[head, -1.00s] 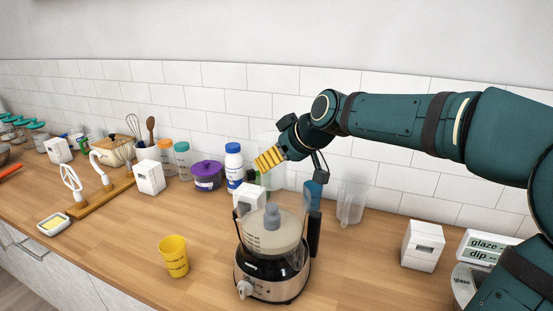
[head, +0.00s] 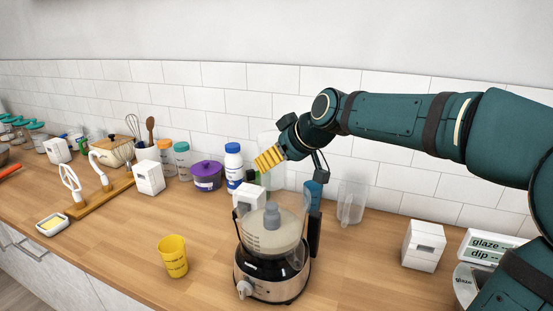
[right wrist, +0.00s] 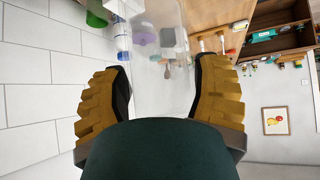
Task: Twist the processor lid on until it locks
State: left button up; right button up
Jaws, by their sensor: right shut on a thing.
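The food processor (head: 270,272) stands on the counter, with a steel base, a clear bowl, a dark handle and a grey hub in the middle. My right gripper (head: 269,159), with yellow ribbed fingers, is above and behind the bowl. In the right wrist view, my right gripper (right wrist: 160,100) is shut on a clear, box-like part (right wrist: 160,85), which seems to be the lid's feed tube. The lid's clear rim blends with the bowl, so I cannot tell how it is seated or whether it is locked. My left gripper is out of view.
A yellow cup (head: 173,256) stands left of the processor. A clear jug (head: 352,202) and a white box (head: 423,245) are to the right. A purple pot (head: 207,177) and a white bottle (head: 233,166) stand behind.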

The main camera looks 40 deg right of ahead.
jog(key=shift+f+b, duration=0.85)
jog(key=shift+b, duration=0.45)
dwell(2.0)
